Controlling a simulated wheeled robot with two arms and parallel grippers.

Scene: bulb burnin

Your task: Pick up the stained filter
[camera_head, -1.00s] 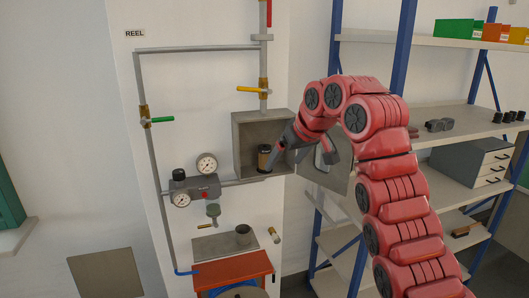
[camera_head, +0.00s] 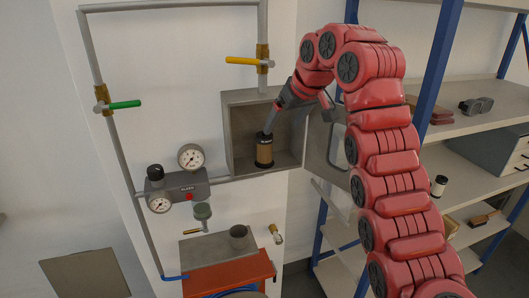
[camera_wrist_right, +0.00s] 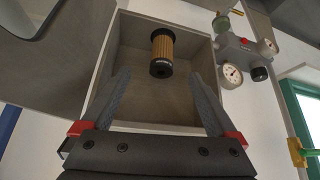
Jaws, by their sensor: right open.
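The stained filter (camera_head: 264,153), a brown cylinder with black ends, stands upright in the open grey wall box (camera_head: 239,137). In the right wrist view the filter (camera_wrist_right: 162,48) shows ahead, just beyond the fingertips and between their lines. My right gripper (camera_wrist_right: 160,76) is open, with two dark fingers spread apart and nothing between them. In the head view my right gripper (camera_head: 270,122) reaches into the box from the upper right, its visible finger near the filter's top; whether it touches cannot be told. My left gripper is not in view.
The box's door (camera_head: 325,140) hangs open on the right, close to my arm. A gauge block (camera_head: 184,186) and pipes with yellow (camera_head: 245,61) and green (camera_head: 124,105) levers are on the wall. A white, black-capped cylinder (camera_head: 438,186) stands on the shelf.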

